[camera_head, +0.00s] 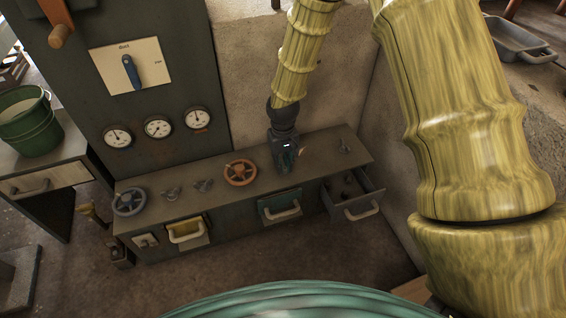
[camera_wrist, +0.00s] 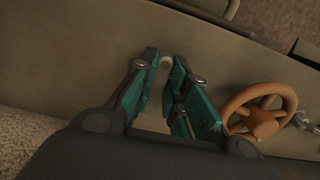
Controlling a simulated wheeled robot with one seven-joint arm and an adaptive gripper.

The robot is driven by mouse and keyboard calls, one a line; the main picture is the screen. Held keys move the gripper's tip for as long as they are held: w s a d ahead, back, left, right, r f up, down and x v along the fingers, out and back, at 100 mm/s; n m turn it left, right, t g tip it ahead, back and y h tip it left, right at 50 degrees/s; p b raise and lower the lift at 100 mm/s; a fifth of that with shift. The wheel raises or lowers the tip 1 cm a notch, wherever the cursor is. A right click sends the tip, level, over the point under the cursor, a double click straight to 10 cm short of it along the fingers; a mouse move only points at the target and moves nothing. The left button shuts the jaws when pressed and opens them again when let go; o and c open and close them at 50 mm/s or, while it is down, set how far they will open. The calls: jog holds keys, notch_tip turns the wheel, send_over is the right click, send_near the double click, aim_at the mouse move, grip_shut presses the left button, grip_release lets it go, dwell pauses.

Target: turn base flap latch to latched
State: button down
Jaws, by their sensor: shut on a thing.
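My gripper (camera_head: 289,162) points down at the top of the long grey base cabinet (camera_head: 325,150), just right of the orange handwheel. In the wrist view its teal fingers (camera_wrist: 163,72) close around a small part with a pale round end (camera_wrist: 166,62), which I take to be the base flap latch. The fingers and dark gripper body hide most of it, so its angle cannot be told. In the head view the latch is hidden behind the gripper.
The orange handwheel (camera_head: 240,172) is close beside the gripper; it also shows in the wrist view (camera_wrist: 258,118). An open drawer (camera_head: 352,194) juts out at the right. A gauge panel (camera_head: 150,95) rises behind.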

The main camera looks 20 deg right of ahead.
jog(key=shift+r+n+p, duration=0.2)
jog(key=shift+n+p, duration=0.1)
jog(key=shift+p, duration=0.95)
jog(key=n+p, duration=0.2)
jog(key=p, duration=0.1)
jog(key=shift+d+r, duration=0.15)
jog(key=n+p, duration=0.3)
jog(key=p, duration=0.3)
jog(key=shift+w+d, duration=0.1)
jog(key=shift+d, duration=0.1)
jog(key=n+p, duration=0.3)
jog(key=p, duration=0.1)
jog(key=shift+w+d+n+p, duration=0.1)
jog(key=shift+d+n+p, duration=0.05)
jog(key=shift+n+p, duration=0.2)
jog(key=n+p, duration=0.4)
jog(key=shift+w+d, duration=0.15)
jog(key=shift+w, duration=0.15)
jog(key=shift+w+f+n+p, duration=0.15)
jog(key=shift+n+p, duration=0.65)
jog(key=shift+n, duration=0.35)
jog(key=shift+w+f+n+p, duration=0.15)
jog(key=shift+n+p, duration=0.6)
jog(key=shift+n, duration=0.35)
